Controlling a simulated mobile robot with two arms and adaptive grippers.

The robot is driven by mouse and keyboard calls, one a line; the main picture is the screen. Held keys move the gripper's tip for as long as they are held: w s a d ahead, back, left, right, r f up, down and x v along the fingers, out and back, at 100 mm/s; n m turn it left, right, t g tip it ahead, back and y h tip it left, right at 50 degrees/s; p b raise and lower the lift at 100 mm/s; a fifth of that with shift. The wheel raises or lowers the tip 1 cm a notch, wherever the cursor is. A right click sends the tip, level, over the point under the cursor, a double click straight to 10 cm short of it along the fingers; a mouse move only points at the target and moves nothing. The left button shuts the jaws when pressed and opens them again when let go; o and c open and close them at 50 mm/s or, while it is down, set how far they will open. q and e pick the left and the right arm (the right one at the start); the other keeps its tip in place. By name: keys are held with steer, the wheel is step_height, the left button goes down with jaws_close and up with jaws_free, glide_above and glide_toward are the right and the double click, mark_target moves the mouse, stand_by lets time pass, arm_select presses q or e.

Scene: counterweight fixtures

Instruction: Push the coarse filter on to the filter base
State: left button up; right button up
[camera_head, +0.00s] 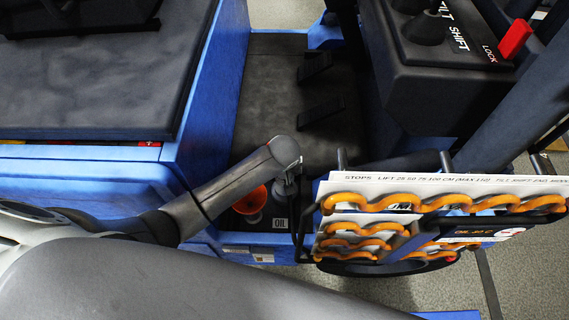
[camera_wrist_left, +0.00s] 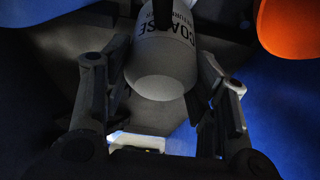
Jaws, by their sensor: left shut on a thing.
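The coarse filter (camera_wrist_left: 165,68) is a pale grey cylinder with dark "COARSE" lettering and a rounded near end. It sits between the two fingers of my left gripper (camera_wrist_left: 158,85), which is shut on it. The filter is mostly hidden there by my arm and gripper. I cannot make out the filter base or whether the filter touches it. My right gripper is not in view.
The orange part (camera_head: 250,200) is close beside the gripper and also shows in the left wrist view (camera_wrist_left: 290,25). A rack with orange wavy holders (camera_head: 440,205) stands close on the right. Blue truck body (camera_head: 205,95) rises at left.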

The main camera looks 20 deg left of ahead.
arm_select(q)
steer(key=shift+f, duration=0.2)
stand_by(0.5)
steer(key=shift+f+b, duration=0.75)
steer(key=shift+f, duration=0.55)
steer(key=shift+f, duration=0.15)
steer(key=shift+f+b, duration=0.35)
steer(key=shift+f, duration=0.25)
steer(key=shift+f, duration=0.2)
